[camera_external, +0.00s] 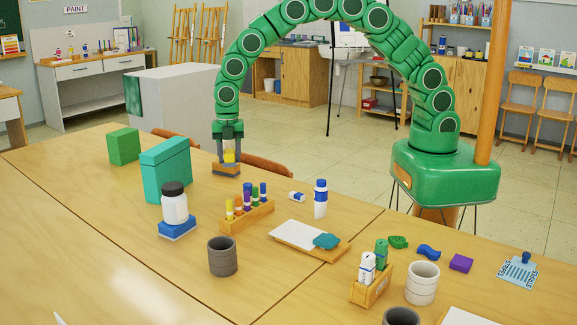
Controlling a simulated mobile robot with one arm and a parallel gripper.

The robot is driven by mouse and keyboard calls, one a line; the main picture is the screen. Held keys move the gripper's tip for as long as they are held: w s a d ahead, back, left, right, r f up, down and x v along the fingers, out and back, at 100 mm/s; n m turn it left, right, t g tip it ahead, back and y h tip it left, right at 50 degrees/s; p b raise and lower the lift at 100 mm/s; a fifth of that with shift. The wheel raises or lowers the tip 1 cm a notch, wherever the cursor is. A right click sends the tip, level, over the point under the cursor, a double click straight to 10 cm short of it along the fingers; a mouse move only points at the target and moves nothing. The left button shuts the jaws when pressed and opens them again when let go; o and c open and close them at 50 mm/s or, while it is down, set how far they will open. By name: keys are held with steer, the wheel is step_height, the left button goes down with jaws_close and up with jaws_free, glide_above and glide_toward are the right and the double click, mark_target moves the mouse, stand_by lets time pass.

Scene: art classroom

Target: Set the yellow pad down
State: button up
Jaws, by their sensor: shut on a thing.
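My gripper (229,160) points straight down at the far side of the table, left of the middle of the view. A small yellow thing (229,156), which I take to be the yellow pad, is between its two grey fingers, and the jaws are shut on it. A small wooden piece with a dark lower part (226,171) shows right below the fingertips. I cannot tell whether it is part of what I hold, or whether it touches the table (205,185).
A teal box (166,170) and a green box (124,147) stand to the left. A white jar (174,208) on a blue block, a wooden marker rack (248,216) and a blue-capped bottle (320,199) stand nearer. Bare tabletop surrounds the gripper.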

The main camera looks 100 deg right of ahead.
glide_above(213, 193)
steer(key=s, duration=0.1)
step_height(213, 193, down, 5)
steer(key=shift+a+f, duration=0.1)
steer(key=shift+a, duration=0.05)
steer(key=shift+w+f, duration=0.55)
steer(key=shift+f, duration=1.65)
steer(key=shift+f, duration=0.15)
steer(key=o, duration=1)
steer(key=shift+o, duration=0.2)
